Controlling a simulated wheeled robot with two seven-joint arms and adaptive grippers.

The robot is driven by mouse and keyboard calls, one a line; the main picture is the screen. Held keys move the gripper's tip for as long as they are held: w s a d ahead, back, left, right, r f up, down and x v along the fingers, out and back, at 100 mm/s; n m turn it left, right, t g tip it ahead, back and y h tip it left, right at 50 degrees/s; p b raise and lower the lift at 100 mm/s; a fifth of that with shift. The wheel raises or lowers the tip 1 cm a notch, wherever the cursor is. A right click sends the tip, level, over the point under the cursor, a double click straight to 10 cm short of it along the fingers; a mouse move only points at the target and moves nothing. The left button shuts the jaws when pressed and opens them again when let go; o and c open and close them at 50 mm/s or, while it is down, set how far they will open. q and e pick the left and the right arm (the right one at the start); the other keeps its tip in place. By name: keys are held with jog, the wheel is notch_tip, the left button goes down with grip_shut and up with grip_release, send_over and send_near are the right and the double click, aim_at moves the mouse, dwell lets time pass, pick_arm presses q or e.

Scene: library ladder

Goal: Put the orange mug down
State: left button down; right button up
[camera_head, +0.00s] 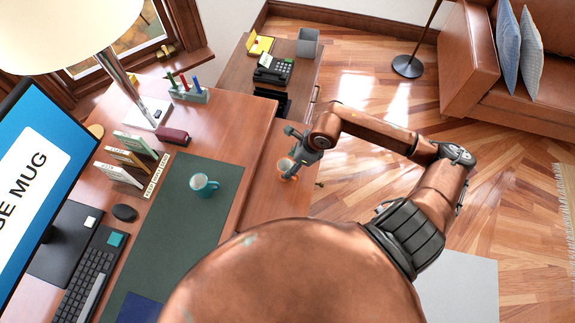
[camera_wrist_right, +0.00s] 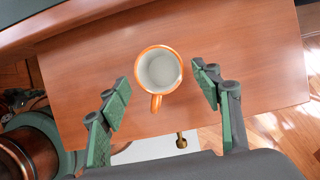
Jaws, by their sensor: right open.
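The orange mug (camera_wrist_right: 160,72) stands upright on a bare wooden surface (camera_wrist_right: 90,70), its handle towards the bottom of the right wrist view. It has an orange rim and a pale inside. In the head view the orange mug (camera_head: 285,169) is partly hidden by my right gripper (camera_head: 296,153). My right gripper is open, and in the right wrist view its two green-padded fingers stand apart to the left and right of the mug, with gaps on both sides. A teal mug (camera_head: 203,184) stands on the dark green desk mat (camera_head: 188,230). My left gripper is not in view.
The desk also holds a monitor (camera_head: 30,170), keyboard (camera_head: 92,275), mouse (camera_head: 124,213), lamp base (camera_head: 150,113), books (camera_head: 125,160) and a stapler (camera_head: 173,136). A side cabinet (camera_head: 300,75) bears a phone (camera_head: 272,69). A sofa (camera_head: 470,60) stands at the upper right. Open floor lies between.

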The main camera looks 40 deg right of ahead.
jog(key=v, duration=0.9)
jog(key=shift+p, duration=0.45)
jog(key=shift+a+r, duration=0.1)
